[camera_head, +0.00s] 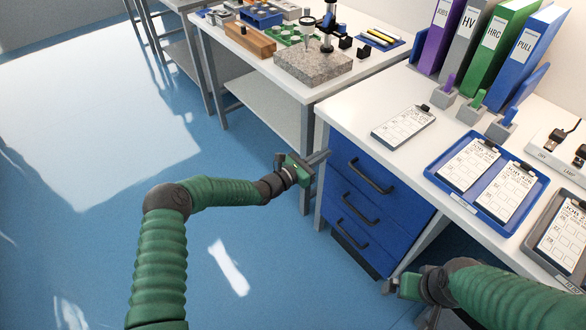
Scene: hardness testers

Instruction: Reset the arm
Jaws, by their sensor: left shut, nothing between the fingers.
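My left arm comes in from the lower left, green and ribbed. Its left gripper (318,158) is shut and empty, in front of the left edge of the desk with blue drawers. My right arm comes in from the lower right. Its right gripper (398,286) is low in front of the desk, below the blue tray. Its fingers are small and partly hidden, so I cannot tell whether they are open or shut.
The white desk (352,112) has blue drawers (350,205) with dark handles. On it are a clipboard (403,126), a blue tray (437,172) of sheets, a grey tray (532,249) and several binders (507,50). Another bench (262,68) holds a granite block (312,67). Blue floor lies open left.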

